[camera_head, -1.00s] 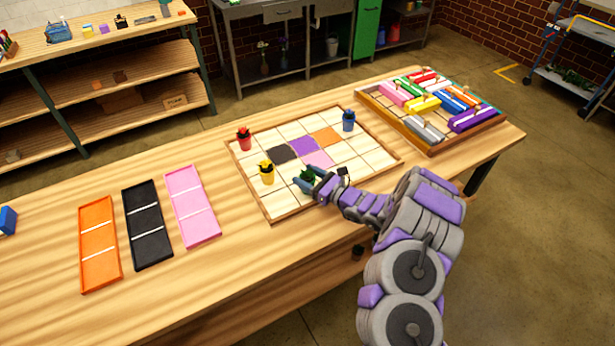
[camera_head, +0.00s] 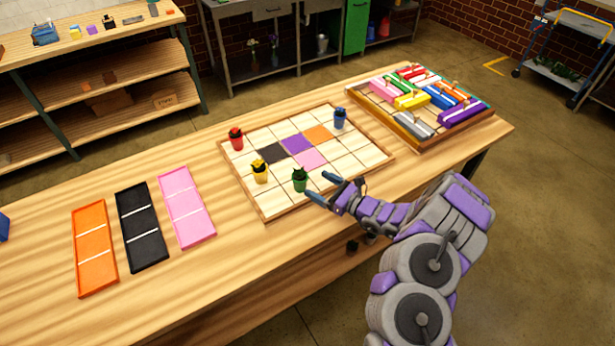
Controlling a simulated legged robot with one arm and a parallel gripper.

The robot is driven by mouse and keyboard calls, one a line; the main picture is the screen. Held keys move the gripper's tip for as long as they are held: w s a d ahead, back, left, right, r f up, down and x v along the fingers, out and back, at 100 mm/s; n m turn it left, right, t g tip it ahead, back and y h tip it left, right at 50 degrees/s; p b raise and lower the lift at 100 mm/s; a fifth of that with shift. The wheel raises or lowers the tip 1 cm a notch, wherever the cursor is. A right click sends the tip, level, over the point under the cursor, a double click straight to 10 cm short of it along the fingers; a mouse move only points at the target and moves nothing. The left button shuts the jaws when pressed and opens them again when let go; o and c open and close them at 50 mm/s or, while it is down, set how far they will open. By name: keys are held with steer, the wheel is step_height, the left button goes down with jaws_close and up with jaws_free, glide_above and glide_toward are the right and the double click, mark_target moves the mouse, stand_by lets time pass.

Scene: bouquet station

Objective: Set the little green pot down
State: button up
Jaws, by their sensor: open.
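The little green pot (camera_head: 299,184) with its plant stands upright on the gridded wooden board (camera_head: 269,210), near the board's front edge. My gripper (camera_head: 320,187) is open and empty, just to the right of the pot and apart from it. A yellow pot (camera_head: 260,175) stands to the left of the green one. A red pot (camera_head: 236,142) stands at the board's far left, and a blue pot (camera_head: 340,121) at its far right. Black, purple, orange and pink squares mark cells in the middle of the board.
Orange (camera_head: 94,246), black (camera_head: 141,226) and pink (camera_head: 186,206) trays lie on the table to the left. A wooden box (camera_head: 435,143) of several coloured blocks stands at the right. The table (camera_head: 235,262) is bare in front of the board.

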steer(key=v, duration=0.4)
steer(key=s+a+r+n+g+y, duration=0.1)
steer(key=s+a+r+n+g, duration=0.6)
steer(key=r, duration=0.3)
steer(key=s+a+r+n+g+y, duration=0.1)
steer(key=s+a+r+n+g, duration=0.45)
steer(key=s+r, duration=0.3)
steer(key=s+d+r+n+g+h, duration=0.1)
steer(key=s+d+n+h, duration=0.15)
steer(key=s, duration=0.35)
steer(key=s+d+r+n+g+h, duration=0.1)
steer(key=s+r+n+h, duration=0.1)
steer(key=s+n+h, duration=0.35)
steer(key=s+d+r+n+h, duration=0.1)
steer(key=s+d+n, duration=0.1)
steer(key=s, duration=0.5)
steer(key=s+d+n+t+h, duration=0.1)
steer(key=s+d+h, duration=0.3)
steer(key=d, duration=0.4)
steer(key=s+d+n+t+h, duration=0.1)
steer(key=s+d+h, duration=0.3)
steer(key=d, duration=0.4)
steer(key=shift+s+t, duration=0.45)
steer(key=shift+s, duration=0.3)
